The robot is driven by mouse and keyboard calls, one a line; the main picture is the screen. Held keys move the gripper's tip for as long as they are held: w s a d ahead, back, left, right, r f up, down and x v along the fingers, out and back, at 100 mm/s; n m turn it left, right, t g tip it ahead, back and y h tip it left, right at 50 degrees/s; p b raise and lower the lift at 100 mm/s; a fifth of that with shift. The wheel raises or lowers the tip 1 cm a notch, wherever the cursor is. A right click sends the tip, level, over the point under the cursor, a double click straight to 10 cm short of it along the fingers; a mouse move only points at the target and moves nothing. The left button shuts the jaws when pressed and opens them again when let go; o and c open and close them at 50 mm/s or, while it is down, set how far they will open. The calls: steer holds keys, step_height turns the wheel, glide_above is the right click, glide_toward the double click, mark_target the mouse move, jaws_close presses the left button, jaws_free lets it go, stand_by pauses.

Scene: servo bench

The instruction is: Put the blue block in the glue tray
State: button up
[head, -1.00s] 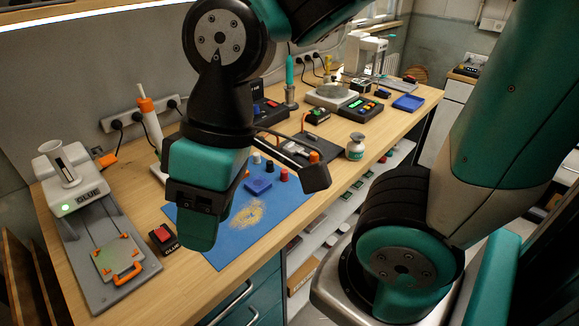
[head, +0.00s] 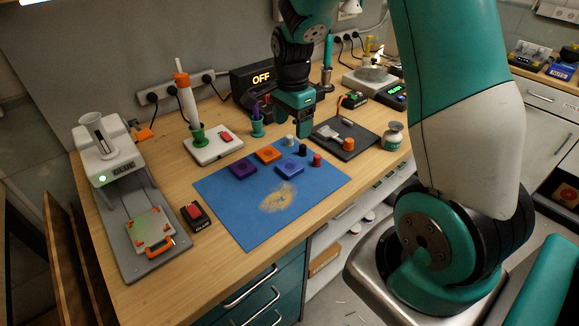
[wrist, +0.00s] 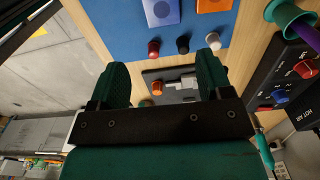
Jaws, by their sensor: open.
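The blue block (head: 289,167) lies on the blue mat, right of an orange block and a purple block. It also shows at the top of the wrist view (wrist: 160,12). The glue tray (head: 150,229) is the pale plate with an orange handle, at the front of the glue machine at left; it looks empty. My gripper (head: 295,133) is above the bench, behind the blue block and apart from it. In the wrist view its fingers (wrist: 165,85) are spread with nothing between them.
The orange block (head: 268,155) and purple block (head: 243,169) lie close by on the mat (head: 235,225). White, black and red knobs (head: 303,150) stand at its back right edge. A red-buttoned box (head: 196,216) sits beside the glue machine (head: 107,158).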

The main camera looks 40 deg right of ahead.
steer(key=p, duration=0.1)
glide_above(289, 166)
steer(key=f, duration=0.7)
steer(key=shift+s+d+f, duration=0.2)
steer(key=shift+s+f, duration=0.05)
steer(key=shift+w+a+f+p, duration=0.1)
steer(key=shift+f+p, duration=0.45)
steer(key=shift+f, duration=0.8)
steer(key=shift+w+a+f+p, duration=0.1)
steer(key=shift+f+p, duration=0.4)
steer(key=shift+f, duration=0.85)
steer(key=c, duration=0.8)
steer(key=shift+o, duration=0.2)
steer(key=shift+r, duration=0.1)
